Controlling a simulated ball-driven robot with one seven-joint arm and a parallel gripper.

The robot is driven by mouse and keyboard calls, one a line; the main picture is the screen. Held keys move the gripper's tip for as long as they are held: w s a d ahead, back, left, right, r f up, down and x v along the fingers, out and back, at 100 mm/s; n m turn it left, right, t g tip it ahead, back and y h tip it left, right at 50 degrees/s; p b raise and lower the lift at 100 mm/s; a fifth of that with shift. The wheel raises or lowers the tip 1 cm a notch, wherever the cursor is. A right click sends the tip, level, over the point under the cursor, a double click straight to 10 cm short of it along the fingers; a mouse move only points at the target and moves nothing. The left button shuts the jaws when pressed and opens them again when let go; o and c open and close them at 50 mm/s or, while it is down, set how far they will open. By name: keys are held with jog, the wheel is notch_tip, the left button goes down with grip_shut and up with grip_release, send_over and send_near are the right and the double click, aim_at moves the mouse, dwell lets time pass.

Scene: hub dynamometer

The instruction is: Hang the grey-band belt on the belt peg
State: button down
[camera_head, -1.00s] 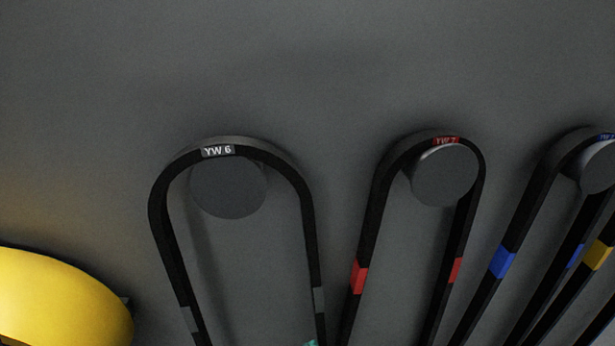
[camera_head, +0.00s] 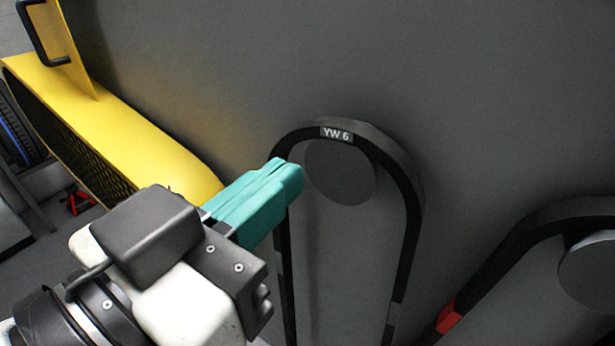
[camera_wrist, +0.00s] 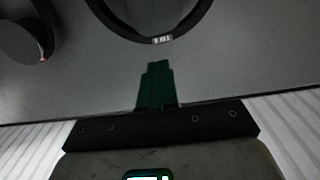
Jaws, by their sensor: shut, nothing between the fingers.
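The grey-band belt (camera_head: 408,215), black with a "YW 6" label, loops over a round grey peg (camera_head: 340,172) on the dark wall. Its lower end is out of view. In the wrist view the label end of the belt (camera_wrist: 186,28) hangs at the top centre. My gripper (camera_head: 292,172) has teal fingers, pressed together and empty. In the head view the fingertips overlap the belt's upper left side; I cannot tell whether they touch it. In the wrist view the fingertips (camera_wrist: 157,66) are apart from the label end.
A red-band belt (camera_head: 520,240) loops over another grey peg (camera_head: 592,270) at the right. A yellow housing (camera_head: 150,150) with a mesh side stands at the left. A red item (camera_head: 77,203) lies on the floor. The wall above the belts is bare.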

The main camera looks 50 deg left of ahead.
aim_at(326, 142)
jog(key=shift+p+x, duration=0.3)
jog(key=shift+x, duration=3.25)
jog(key=shift+w+a, duration=0.2)
jog(key=shift+w, duration=0.35)
